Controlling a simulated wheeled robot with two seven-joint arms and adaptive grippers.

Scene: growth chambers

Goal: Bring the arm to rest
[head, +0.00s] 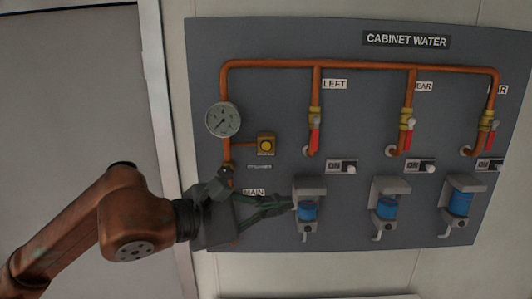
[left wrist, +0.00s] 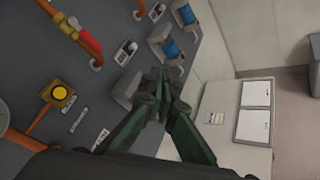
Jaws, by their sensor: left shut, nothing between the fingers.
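My left arm (head: 132,215) is copper-coloured and comes in from the left in the head view. Its dark green gripper (head: 287,204) is shut and empty. The fingertips are just left of the leftmost blue-filled cup unit (head: 308,211) on the dark panel; I cannot tell whether they touch it. In the left wrist view the shut fingertips (left wrist: 156,82) overlap the panel's lower edge, near a grey bracket (left wrist: 127,88). The gripper body hides part of the panel around the MAIN label (head: 254,193). My right gripper is not in view.
The CABINET WATER panel (head: 275,100) carries copper pipes, red-handled valves (head: 315,139), a gauge (head: 223,120) and a yellow button (head: 265,145). Two more cup units (head: 386,208) hang to the right. A pale cabinet (left wrist: 225,115) stands beyond the gripper in the wrist view.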

